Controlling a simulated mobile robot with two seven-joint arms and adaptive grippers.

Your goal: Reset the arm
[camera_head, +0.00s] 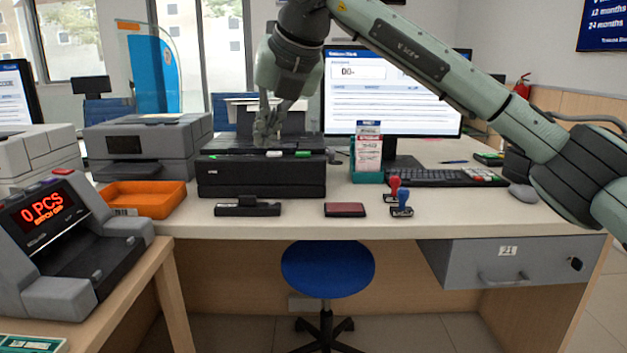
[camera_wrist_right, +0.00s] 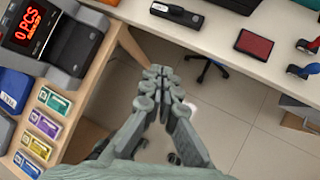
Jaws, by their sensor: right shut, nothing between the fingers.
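My right arm comes in from the right in the head view and reaches across the upper part of the picture. My right gripper (camera_head: 266,138) points down, with its fingers together and nothing between them. In the head view it overlaps the black box-shaped device (camera_head: 262,180) on the counter. In the right wrist view the shut fingertips (camera_wrist_right: 165,72) hang above the gap between the side table and the counter, with floor tiles below. They touch nothing that I can see. My left gripper is not in view.
The counter (camera_head: 450,215) holds an orange tray (camera_head: 147,212), a dark red pad (camera_head: 345,210), stamps (camera_head: 401,208), a keyboard (camera_head: 430,177) and a monitor (camera_head: 392,95). A bill counter (camera_head: 70,240) stands on the side table at left. A blue stool (camera_head: 327,270) stands in front.

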